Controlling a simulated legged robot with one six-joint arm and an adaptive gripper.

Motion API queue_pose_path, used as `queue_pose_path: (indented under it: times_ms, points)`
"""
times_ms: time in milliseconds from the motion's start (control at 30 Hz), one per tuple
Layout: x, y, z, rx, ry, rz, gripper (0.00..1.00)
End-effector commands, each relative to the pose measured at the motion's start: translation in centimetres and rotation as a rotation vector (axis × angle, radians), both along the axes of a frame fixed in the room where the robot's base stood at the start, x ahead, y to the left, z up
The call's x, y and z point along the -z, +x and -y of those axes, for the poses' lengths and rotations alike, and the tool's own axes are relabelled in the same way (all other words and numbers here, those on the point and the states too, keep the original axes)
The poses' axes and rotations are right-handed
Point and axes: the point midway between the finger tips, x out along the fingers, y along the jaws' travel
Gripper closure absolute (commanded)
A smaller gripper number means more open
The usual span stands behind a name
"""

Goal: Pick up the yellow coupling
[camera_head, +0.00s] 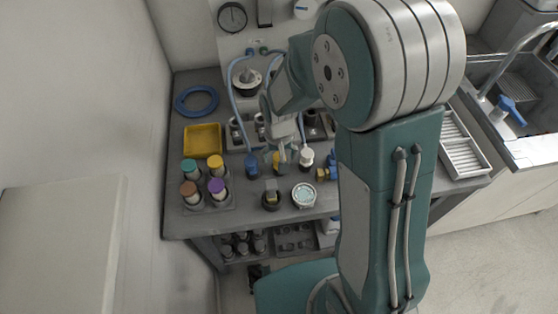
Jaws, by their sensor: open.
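The yellow coupling (277,160) appears to stand on the grey bench, in a row between a blue coupling (251,164) and a white one (306,158). My gripper (281,155) points down over the yellow coupling, with its fingers open. The fingers overlap part of the coupling in the picture. I cannot tell whether they touch it or are still above it. The coupling's lower part is hard to make out.
A yellow tray (203,140), a blue ring (197,100) and a rack of coloured-cap bottles (207,203) are on the left. A dark round part (271,201) and a round white-faced part (304,195) stand in front.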

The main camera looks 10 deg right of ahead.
Motion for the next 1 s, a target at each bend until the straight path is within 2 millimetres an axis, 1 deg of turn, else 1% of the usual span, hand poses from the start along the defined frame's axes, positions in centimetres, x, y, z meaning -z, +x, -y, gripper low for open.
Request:
queue_pose_path:
  times_ms: [67,267,367,400,467,500,833,1000]
  points:
    - [0.4,0.0,0.0,0.0,0.0,0.001,0.1]
    - [0.4,0.0,0.0,0.0,0.0,0.002,0.1]
    - [0.4,0.0,0.0,0.0,0.0,0.002,0.5]
    - [0.4,0.0,0.0,0.0,0.0,0.002,0.68]
    - [0.4,0.0,0.0,0.0,0.0,0.002,0.94]
    - [0.4,0.0,0.0,0.0,0.0,0.002,1.0]
    - [0.4,0.0,0.0,0.0,0.0,0.001,1.0]
    - [-0.6,0.0,0.0,0.0,0.0,0.002,1.0]
